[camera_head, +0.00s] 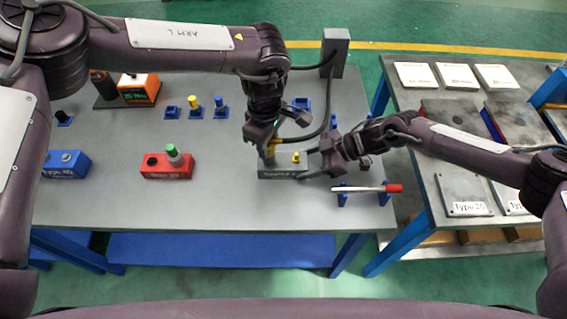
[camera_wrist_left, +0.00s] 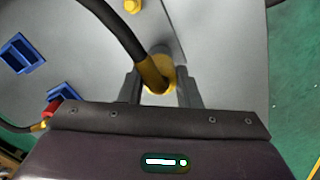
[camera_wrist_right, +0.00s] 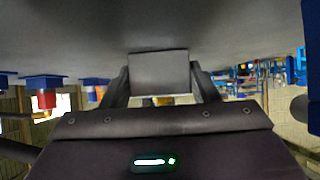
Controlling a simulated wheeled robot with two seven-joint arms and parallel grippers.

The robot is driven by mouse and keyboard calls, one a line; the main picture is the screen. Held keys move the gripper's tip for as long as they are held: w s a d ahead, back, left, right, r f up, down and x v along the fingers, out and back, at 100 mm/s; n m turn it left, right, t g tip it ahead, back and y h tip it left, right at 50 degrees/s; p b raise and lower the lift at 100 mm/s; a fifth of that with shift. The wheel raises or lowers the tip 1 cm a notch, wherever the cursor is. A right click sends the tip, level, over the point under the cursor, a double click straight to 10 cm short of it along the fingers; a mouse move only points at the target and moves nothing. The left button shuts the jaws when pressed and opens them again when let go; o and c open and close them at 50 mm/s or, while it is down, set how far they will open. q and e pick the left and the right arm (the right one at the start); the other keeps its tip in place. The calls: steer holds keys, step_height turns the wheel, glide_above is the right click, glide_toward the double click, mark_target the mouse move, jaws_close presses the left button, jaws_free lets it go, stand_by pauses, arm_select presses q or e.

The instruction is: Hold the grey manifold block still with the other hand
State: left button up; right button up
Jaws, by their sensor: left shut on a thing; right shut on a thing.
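The grey manifold block (camera_head: 283,174) sits near the front right of the grey workbench, with a label on its front. A small yellow fitting (camera_head: 296,158) stands on its top. My right gripper (camera_head: 314,168) is shut on the block's right end; in the right wrist view the block's end face (camera_wrist_right: 160,74) fills the space between the fingers. My left gripper (camera_head: 267,155) is above the block's left part, shut on the yellow end piece (camera_wrist_left: 160,76) of a black hose (camera_wrist_left: 118,28). Whether that end piece touches the block is hidden.
A red block (camera_head: 167,168) and a blue block (camera_head: 66,163) stand to the left. A red-handled tool (camera_head: 365,188) lies on blue rests at right. The hose runs from a grey post (camera_head: 335,50). A second table (camera_head: 455,165) with plates stands at right.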

arm_select(q)
steer(key=shift+w+r, duration=0.1)
steer(key=shift+r, duration=0.2)
steer(key=shift+r, duration=2.25)
arm_select(e)
steer(key=o, duration=1.3)
steer(key=shift+c, duration=0.2)
steer(key=shift+d+r, duration=0.1)
steer(key=v, duration=1.1)
steer(key=shift+d+r, duration=0.2)
steer(key=shift+d, duration=0.05)
arm_select(q)
steer(key=shift+r+p, duration=0.4)
steer(key=shift+r, duration=0.05)
steer(key=shift+r+p, duration=1.2)
steer(key=shift+r, duration=0.35)
arm_select(e)
steer(key=shift+r, duration=1.6)
